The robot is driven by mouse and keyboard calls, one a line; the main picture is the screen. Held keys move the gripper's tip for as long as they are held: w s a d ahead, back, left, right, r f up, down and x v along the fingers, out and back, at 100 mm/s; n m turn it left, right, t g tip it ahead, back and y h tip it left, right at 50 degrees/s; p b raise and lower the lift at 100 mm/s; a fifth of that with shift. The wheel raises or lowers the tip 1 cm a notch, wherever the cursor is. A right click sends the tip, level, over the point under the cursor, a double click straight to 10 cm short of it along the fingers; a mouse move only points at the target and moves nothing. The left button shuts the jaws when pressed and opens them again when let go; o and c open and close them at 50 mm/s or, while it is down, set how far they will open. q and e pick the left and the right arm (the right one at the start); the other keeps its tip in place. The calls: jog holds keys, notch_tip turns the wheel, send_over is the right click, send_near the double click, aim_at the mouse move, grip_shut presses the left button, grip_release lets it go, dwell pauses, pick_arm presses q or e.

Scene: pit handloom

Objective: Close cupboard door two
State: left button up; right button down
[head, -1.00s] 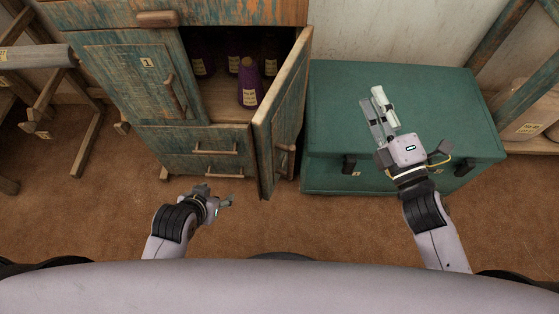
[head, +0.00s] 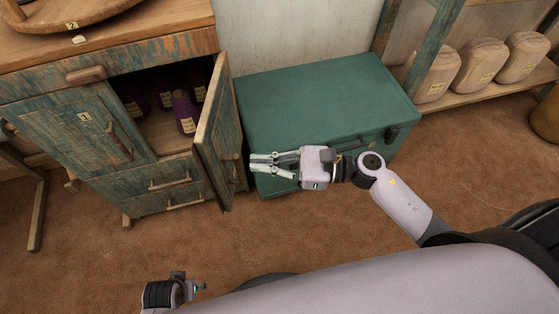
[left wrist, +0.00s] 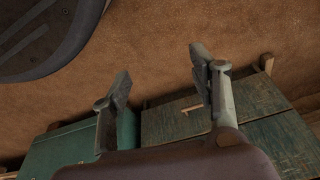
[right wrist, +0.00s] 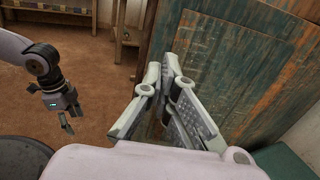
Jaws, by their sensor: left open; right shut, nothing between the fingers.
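Cupboard door two (head: 213,140) is the weathered blue-green right-hand door, standing wide open toward me. Its outer face, with a wooden handle (head: 235,158), is turned to the right. My right gripper (head: 252,163) points left, just right of that face near the handle; I cannot tell whether it touches. It is shut and empty. In the right wrist view its fingertips (right wrist: 168,66) are in front of the door's panel (right wrist: 245,65). My left gripper (head: 204,287) is low at the front, away from the door. The left wrist view shows its fingers (left wrist: 160,75) apart with nothing between them.
Purple labelled bottles (head: 184,112) stand inside the cupboard. Door one (head: 85,127) is shut, with drawers (head: 175,190) below the opening. A green chest (head: 310,100) stands right of the open door, beneath my right arm. Brown floor (head: 320,225) lies clear in front.

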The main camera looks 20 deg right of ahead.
aim_at(214, 162)
pick_arm(q)
jog(key=f, duration=0.1)
jog(key=s+f, duration=0.1)
jog(key=f, duration=0.1)
jog(key=shift+s+a+p, duration=0.1)
jog(key=shift+s+p, duration=0.2)
jog(key=shift+p, duration=0.1)
pick_arm(e)
jog(key=x, duration=0.7)
jog(key=shift+a, duration=0.2)
